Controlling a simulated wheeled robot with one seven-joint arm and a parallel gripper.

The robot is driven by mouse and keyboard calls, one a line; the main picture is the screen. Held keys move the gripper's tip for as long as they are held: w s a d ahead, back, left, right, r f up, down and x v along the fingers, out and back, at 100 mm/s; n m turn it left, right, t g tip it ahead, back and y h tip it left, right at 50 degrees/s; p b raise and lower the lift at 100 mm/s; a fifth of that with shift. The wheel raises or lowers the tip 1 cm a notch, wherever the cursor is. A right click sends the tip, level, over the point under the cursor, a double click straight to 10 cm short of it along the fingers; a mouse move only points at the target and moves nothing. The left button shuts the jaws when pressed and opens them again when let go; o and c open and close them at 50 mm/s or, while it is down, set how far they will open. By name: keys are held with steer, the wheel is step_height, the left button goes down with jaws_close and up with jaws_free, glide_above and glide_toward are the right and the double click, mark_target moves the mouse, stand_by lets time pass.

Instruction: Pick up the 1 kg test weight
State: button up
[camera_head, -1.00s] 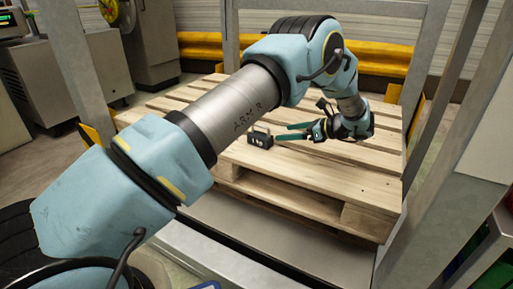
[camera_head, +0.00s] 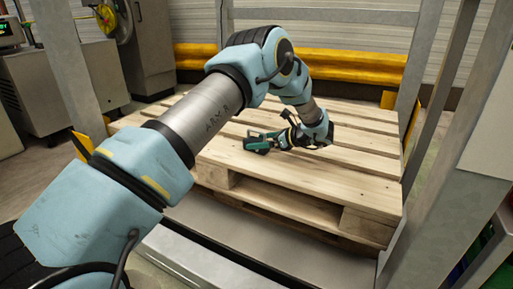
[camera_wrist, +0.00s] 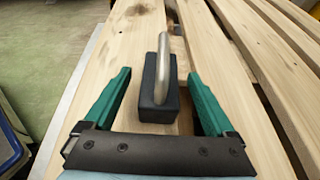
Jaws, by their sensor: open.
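The 1 kg test weight (camera_wrist: 158,92) is a dark block with a metal handle on top. It stands on a wooden pallet (camera_head: 295,180). In the wrist view it lies midway between the two green fingers of my gripper (camera_wrist: 160,98), with a gap on each side. The fingers are open and point along the pallet boards. In the head view my gripper (camera_head: 264,142) is low over the pallet. The weight is hard to tell from the dark and green fingers there.
Metal posts (camera_head: 419,170) frame the pallet. A yellow barrier (camera_head: 350,68) runs behind it. Grey machines (camera_head: 62,90) stand at the left. Gaps run between the pallet boards. The boards around the weight are clear.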

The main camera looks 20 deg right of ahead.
jaws_close()
stand_by(0.7)
steer(key=shift+r, duration=0.15)
